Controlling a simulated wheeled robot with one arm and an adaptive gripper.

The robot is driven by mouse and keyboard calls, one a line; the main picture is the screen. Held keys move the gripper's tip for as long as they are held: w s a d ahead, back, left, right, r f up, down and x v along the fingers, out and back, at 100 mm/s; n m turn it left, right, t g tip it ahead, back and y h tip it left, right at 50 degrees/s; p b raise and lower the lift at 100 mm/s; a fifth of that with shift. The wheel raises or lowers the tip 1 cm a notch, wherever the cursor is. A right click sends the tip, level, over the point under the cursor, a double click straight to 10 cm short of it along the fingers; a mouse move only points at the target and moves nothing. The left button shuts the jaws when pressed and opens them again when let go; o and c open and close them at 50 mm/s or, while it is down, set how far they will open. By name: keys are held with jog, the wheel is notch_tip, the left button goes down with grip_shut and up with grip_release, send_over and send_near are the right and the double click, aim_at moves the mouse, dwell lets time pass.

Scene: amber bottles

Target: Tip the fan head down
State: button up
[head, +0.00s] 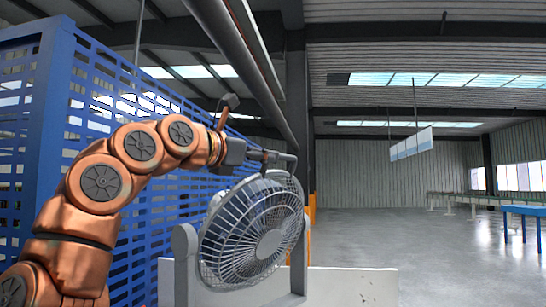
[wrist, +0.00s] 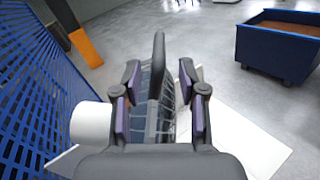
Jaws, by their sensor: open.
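A grey fan stands on a pale tabletop, its caged round head (head: 252,235) held between the side posts of a U-shaped stand (head: 187,270). The head faces toward the right and tilts slightly upward. My gripper (head: 280,157) is at the top of the fan head. In the wrist view, the open fingers of my gripper (wrist: 161,88) stand on either side of the fan head's rim (wrist: 158,65). I cannot tell whether either finger touches it. The lower part of the fan is hidden behind the gripper in the wrist view.
The pale tabletop (head: 350,285) extends right of the fan. A tall blue lattice wall (head: 110,100) stands close on the left, behind my arm. A blue bin (wrist: 280,48) stands on the floor farther off. Open floor lies to the right.

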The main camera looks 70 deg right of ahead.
jog(key=v, duration=0.5)
jog(key=shift+w+a, duration=0.2)
jog(key=shift+a, duration=0.1)
